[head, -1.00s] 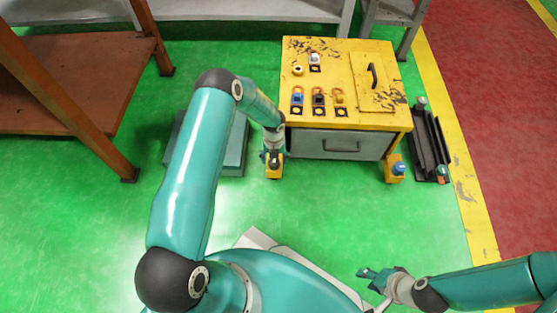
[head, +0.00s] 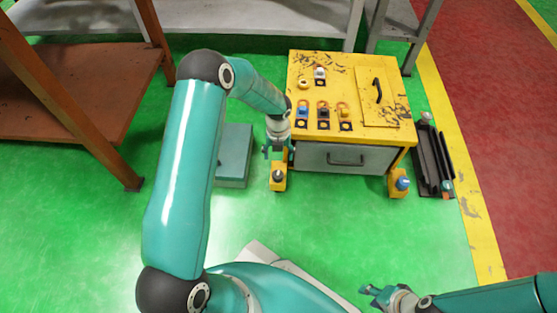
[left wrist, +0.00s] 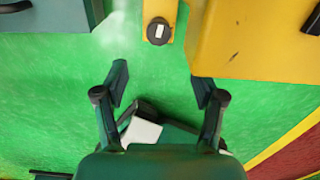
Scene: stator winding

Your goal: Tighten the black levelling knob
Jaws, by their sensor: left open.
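The black knob (head: 278,175) sits on a small yellow foot bracket (head: 278,186) at the front left corner of the yellow cabinet. It also shows near the top of the left wrist view (left wrist: 158,31), with a small white mark on its top. My left gripper (head: 275,152) is open and empty, just behind the knob in the head view and apart from it. In the left wrist view its fingers (left wrist: 160,84) are spread, with green floor between them and the knob beyond the tips. My right gripper (head: 371,291) is low at the right, clear of the cabinet; its opening is unclear.
The yellow cabinet (head: 352,72) carries several small coloured parts and has a grey drawer (head: 343,158). A blue knob (head: 402,183) stands on the right foot. A grey-teal box (head: 234,157) lies left of my left gripper. Green floor in front is clear.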

